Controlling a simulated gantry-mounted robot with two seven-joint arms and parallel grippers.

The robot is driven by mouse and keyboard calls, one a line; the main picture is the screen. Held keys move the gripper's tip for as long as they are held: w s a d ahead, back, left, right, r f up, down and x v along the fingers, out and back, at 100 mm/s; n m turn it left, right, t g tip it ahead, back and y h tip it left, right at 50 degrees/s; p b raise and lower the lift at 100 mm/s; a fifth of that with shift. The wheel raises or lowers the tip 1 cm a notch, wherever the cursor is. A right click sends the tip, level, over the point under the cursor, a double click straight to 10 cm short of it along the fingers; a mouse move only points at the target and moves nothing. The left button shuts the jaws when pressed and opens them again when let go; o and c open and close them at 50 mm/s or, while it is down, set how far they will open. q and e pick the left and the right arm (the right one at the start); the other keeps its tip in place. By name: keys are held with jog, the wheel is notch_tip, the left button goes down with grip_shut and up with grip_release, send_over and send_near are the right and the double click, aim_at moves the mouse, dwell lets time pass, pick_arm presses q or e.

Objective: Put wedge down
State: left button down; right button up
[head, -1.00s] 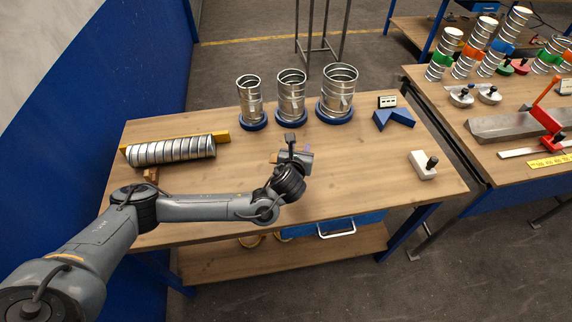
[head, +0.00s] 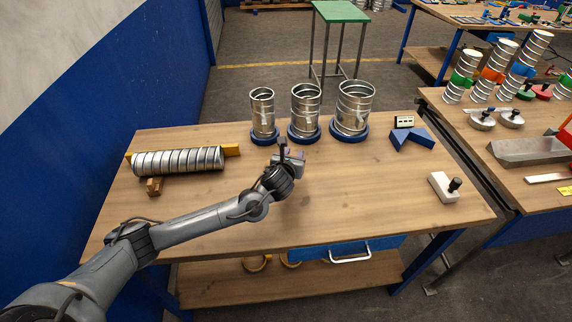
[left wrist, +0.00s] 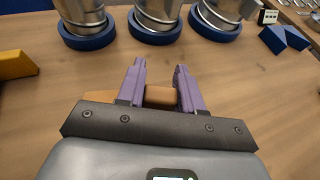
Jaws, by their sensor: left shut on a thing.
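My left gripper (head: 299,157) is over the middle of the table, in front of the upright metal ducts. The wedge lies between the fingers, close to the palm, partly hidden by the gripper body. I cannot tell whether it touches the tabletop. Another brown wooden block (head: 154,187) sits at the left, in front of a lying spiral duct (head: 178,161). My right gripper is not in view.
Three metal ducts (head: 305,105) stand on blue round bases behind the gripper. A yellow bar (head: 231,150) lies behind the lying duct. The wooden tabletop (head: 370,195) is clear at front right.

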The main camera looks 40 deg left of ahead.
pick_arm(q)
jog(key=a+f, duration=0.2)
jog(key=a, duration=0.1)
jog(key=shift+s, duration=0.1)
jog(key=shift+f+b, duration=0.35)
jog(key=shift+f, duration=1.55)
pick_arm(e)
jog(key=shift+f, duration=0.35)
pick_arm(q)
jog(key=c, duration=0.7)
grip_release()
jog(key=shift+f, duration=0.15)
jog(key=shift+c, duration=0.2)
jog(key=shift+s+d+r, duration=0.15)
jog(key=shift+s+r, duration=0.05)
jog(key=shift+r, duration=0.05)
jog(key=p+v, duration=0.1)
jog(key=v, duration=0.9)
jog(key=shift+s, duration=0.15)
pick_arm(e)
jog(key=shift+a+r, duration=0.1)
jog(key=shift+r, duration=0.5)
pick_arm(q)
jog(key=shift+s+d+r, duration=0.15)
jog(key=shift+s+d, duration=0.15)
jog(key=shift+s, duration=0.25)
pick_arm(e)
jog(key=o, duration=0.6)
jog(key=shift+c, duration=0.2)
